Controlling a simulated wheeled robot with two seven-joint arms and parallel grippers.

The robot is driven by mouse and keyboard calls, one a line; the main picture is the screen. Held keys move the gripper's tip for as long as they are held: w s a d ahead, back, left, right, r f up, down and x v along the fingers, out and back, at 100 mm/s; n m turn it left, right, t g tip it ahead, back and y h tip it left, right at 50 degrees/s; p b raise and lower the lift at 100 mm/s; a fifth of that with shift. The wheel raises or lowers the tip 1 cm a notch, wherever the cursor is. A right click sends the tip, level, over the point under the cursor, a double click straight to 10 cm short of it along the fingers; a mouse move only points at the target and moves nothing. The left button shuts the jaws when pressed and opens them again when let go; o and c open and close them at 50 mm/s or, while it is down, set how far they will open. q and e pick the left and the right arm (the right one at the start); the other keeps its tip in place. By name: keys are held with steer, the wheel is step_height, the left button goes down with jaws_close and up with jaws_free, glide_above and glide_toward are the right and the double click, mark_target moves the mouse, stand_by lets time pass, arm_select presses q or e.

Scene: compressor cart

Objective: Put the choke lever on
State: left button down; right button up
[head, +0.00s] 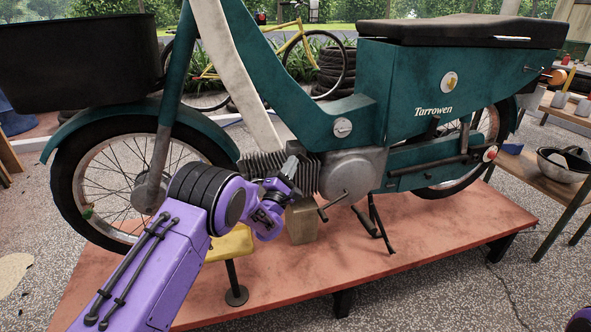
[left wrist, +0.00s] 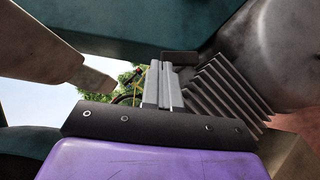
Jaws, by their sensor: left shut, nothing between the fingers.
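The teal moped (head: 410,95), marked "Tarrowen", stands upright on the red platform. Its finned engine cylinder (head: 262,163) is at the lower middle, and the fins (left wrist: 222,85) also show at the right of the left wrist view. My left gripper (head: 290,166) is shut and empty in front of the cylinder. Its grey fingers (left wrist: 163,88) are together in the left wrist view, left of the fins; I cannot tell whether they touch the engine. A small dark part (left wrist: 180,58) shows just beyond the fingertips, too unclear to name. I cannot make out the choke lever.
The red platform (head: 420,225) is mostly bare at the right.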

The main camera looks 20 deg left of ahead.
arm_select(q)
steer(key=shift+r+m+g+h+p, duration=0.25)
steer(key=shift+m+g+h+p, duration=0.15)
steer(key=shift+m+p, duration=0.4)
steer(key=v, duration=1)
steer(key=shift+s, duration=0.25)
steer(key=shift+f, duration=0.1)
